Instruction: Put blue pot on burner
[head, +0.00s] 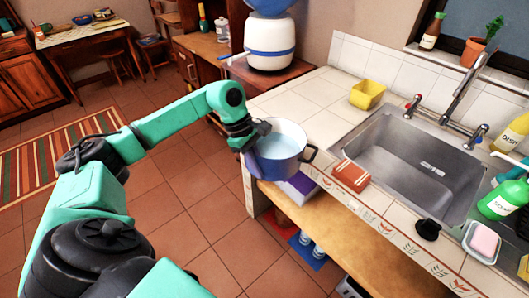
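The blue pot (279,164) is at the front left corner of the tiled counter, its body overlapping the front edge. It looks upright, with a pale blue inside and a dark handle on its right. My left gripper (247,136) is at the pot's left side and appears shut on its left handle or rim; the fingertips are partly hidden. I cannot tell whether the pot touches the counter. No burner shows. My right gripper is not in view.
The sink (415,160) fills the counter to the right. A wooden shelf (330,222) lies below. Tiled floor is open at left.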

